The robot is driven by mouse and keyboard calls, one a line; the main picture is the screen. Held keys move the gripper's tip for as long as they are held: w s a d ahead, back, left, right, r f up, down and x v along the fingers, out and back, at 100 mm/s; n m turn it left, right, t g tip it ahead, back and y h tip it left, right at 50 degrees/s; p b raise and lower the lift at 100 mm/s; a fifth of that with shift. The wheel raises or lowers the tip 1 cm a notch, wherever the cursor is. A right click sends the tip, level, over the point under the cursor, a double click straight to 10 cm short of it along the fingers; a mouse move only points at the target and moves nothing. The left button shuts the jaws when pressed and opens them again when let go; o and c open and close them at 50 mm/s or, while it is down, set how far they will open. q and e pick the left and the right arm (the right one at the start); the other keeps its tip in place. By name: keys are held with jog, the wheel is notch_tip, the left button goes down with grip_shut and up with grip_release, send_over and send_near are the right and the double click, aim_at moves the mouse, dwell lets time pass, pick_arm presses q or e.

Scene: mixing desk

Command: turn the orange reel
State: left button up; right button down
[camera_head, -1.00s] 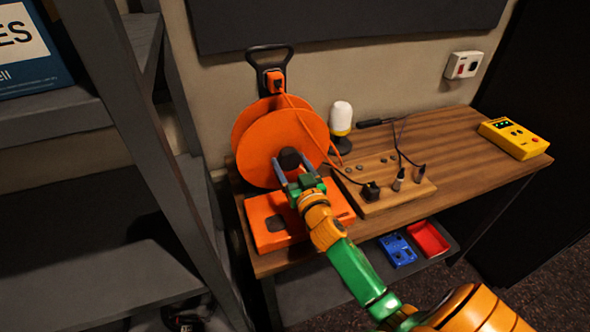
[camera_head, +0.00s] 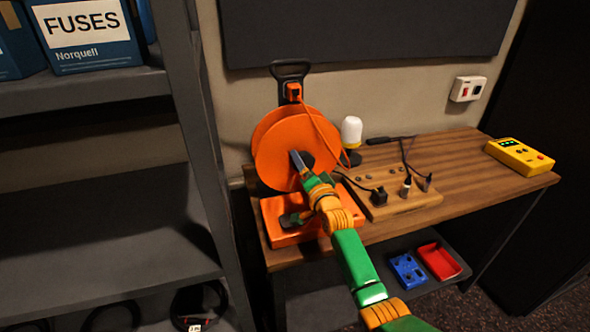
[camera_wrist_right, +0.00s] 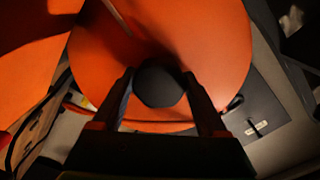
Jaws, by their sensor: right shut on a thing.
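The orange reel (camera_head: 285,137) stands upright on its orange base (camera_head: 325,226) at the left end of the wooden desk. A dark round knob (camera_head: 308,160) sits at the middle of its face. My right gripper (camera_head: 303,163) is at the reel's front, shut on this knob. In the right wrist view, the knob (camera_wrist_right: 158,86) lies between the two fingers of the right gripper (camera_wrist_right: 160,95), with the orange reel (camera_wrist_right: 220,50) behind it. The gripper and arm hide part of the base. My left gripper is in neither view.
A wooden socket board (camera_head: 415,203), a white-topped lamp (camera_head: 351,132) and a yellow meter (camera_head: 520,156) share the desk (camera_head: 455,165). Grey shelving (camera_head: 190,100) stands close at left.

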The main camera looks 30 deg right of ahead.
jog(key=shift+m, duration=1.5)
jog(key=m+p, duration=0.1)
jog(key=m, duration=0.5)
jog(key=shift+r, duration=0.2)
jog(key=m+p, duration=0.1)
jog(key=m, duration=0.3)
jog(key=shift+r+m, duration=0.1)
jog(key=shift+m, duration=0.3)
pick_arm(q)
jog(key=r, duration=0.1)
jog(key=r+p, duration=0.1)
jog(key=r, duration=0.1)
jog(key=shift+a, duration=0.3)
pick_arm(e)
jog(key=m, duration=0.4)
jog(key=shift+r+m, duration=0.1)
jog(key=shift+m, duration=0.3)
jog(key=shift+d, duration=0.1)
grip_release()
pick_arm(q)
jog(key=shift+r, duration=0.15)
